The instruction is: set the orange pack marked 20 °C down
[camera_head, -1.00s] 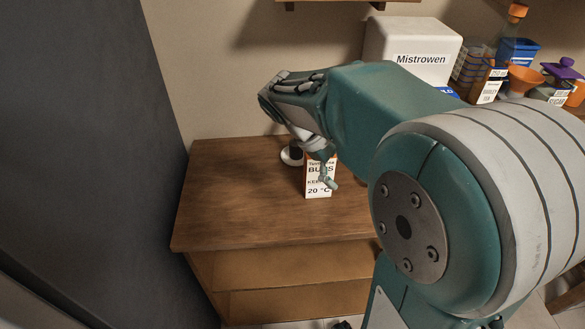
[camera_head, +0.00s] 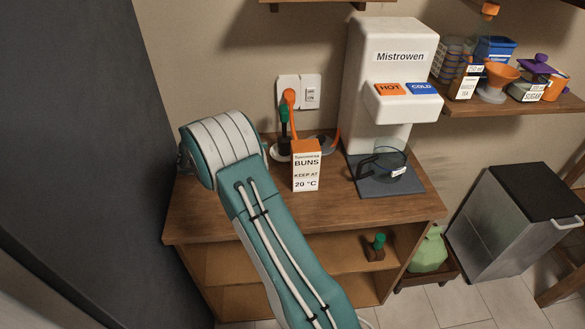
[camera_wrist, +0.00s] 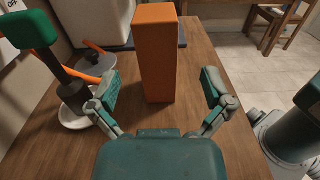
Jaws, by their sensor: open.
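The orange pack (camera_head: 306,172) stands upright on the wooden cabinet top (camera_head: 215,215). Its white label reads BUNS, KEEP AT 20 °C. In the wrist view the orange pack (camera_wrist: 157,55) shows a plain orange face and stands on the wood. My gripper (camera_wrist: 160,86) is open, one finger on each side of the pack's lower part in the picture, with a visible gap on both sides. Nothing is held. In the head view my arm's links cover the left of the cabinet and the gripper itself is hidden.
A green-capped dark tool (camera_head: 284,128) stands in a white dish just behind the pack, close to my left finger in the wrist view. The white Mistrowen dispenser (camera_head: 385,60) and a glass jug (camera_head: 384,172) stand to the right. Bare wood lies in front of the pack.

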